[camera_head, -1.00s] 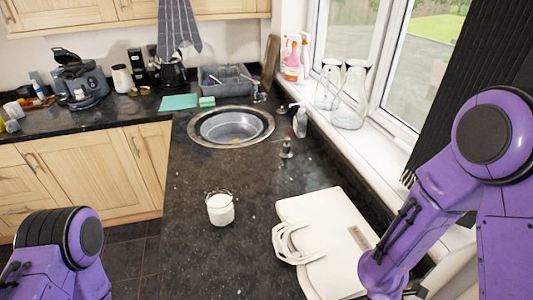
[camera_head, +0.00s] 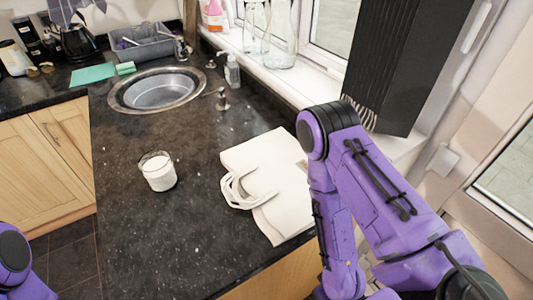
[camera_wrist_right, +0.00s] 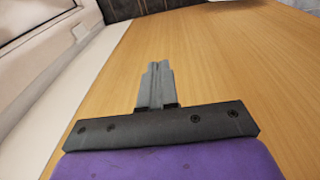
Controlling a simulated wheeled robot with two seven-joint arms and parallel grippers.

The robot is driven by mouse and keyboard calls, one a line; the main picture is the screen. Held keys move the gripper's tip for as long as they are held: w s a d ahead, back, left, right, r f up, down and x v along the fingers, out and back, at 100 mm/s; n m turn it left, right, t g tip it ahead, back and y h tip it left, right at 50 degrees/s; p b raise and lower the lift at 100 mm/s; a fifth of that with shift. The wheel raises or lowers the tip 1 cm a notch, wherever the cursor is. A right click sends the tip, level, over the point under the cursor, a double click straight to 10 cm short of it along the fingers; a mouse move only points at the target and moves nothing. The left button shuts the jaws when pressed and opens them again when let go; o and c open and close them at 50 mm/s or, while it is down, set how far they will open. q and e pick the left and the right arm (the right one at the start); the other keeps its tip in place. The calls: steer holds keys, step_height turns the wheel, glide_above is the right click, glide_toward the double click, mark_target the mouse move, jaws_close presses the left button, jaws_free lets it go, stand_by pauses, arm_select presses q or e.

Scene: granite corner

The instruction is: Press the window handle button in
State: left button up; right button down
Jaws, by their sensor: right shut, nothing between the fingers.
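A long white handle (camera_head: 477,27) is on the white frame at the upper right of the head view, right of the dark blind. A button on it is too small to make out. My right gripper (camera_wrist_right: 157,85) is shut and empty in the right wrist view, in front of a plain wooden panel. The handle does not show in that view. In the head view my right arm reaches in at the lower right, below and left of the handle, and its gripper is hidden. My left gripper is out of view; only a purple arm part shows at the left edge.
A dark worktop (camera_head: 120,215) holds a glass of white stuff (camera_head: 158,172) and a cream bag (camera_head: 275,215) close to my right arm. Glass bottles (camera_head: 281,40) stand on the sill. A wooden panel (camera_wrist_right: 225,60) lies by my right gripper.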

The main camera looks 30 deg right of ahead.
steer(key=shift+w+d+f+m+t+h+b, duration=0.1)
steer(key=shift+w+d+f+m+t+h, duration=0.3)
steer(key=shift+m, duration=0.8)
steer(key=shift+w+d+f+m+t+h+b, duration=0.2)
steer(key=shift+d+m+h, duration=0.35)
steer(key=shift+m, duration=0.65)
steer(key=shift+w+d+f+m+t+h+b, duration=0.15)
steer(key=shift+d+m+t+h, duration=0.35)
steer(key=shift+m, duration=0.7)
steer(key=shift+r, duration=0.1)
steer(key=shift+d, duration=0.1)
